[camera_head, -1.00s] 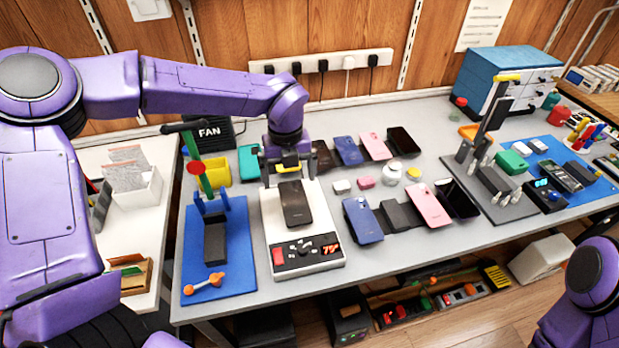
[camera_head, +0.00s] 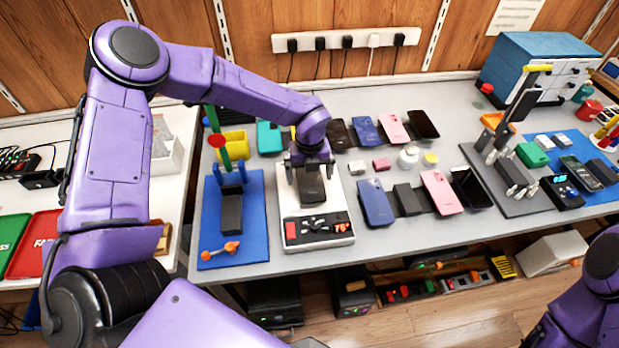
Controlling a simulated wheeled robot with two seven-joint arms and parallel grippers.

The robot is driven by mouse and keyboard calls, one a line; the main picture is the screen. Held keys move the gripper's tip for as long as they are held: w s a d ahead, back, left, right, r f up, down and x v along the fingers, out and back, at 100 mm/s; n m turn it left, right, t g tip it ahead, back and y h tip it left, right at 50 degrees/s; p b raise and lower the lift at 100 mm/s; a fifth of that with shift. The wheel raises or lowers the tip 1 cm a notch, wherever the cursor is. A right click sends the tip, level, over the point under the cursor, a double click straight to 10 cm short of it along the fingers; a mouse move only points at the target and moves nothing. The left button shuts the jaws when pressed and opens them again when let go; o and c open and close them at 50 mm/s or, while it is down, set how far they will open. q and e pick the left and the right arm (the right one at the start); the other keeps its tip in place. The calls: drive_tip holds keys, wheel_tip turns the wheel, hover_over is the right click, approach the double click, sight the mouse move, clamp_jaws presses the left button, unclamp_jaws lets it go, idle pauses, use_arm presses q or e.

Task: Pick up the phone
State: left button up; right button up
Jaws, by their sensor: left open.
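A dark phone (camera_head: 312,189) lies flat on the white test machine (camera_head: 342,209), behind its black panel with a red display. My left gripper (camera_head: 310,177) points down over the phone, its two fingers apart, one to each side of the phone's far part. I cannot tell whether the fingers touch it. My right gripper is out of view; only part of my right arm shows at the lower right corner.
A blue mat (camera_head: 255,245) with a dark phone in a stand is left of the machine. Several phones, among them a blue one (camera_head: 375,203) and a pink one (camera_head: 441,192), lie to the right. A grey fixture board (camera_head: 530,205) stands further right.

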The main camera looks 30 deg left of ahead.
use_arm(q)
drive_tip(key=c, duration=1.2)
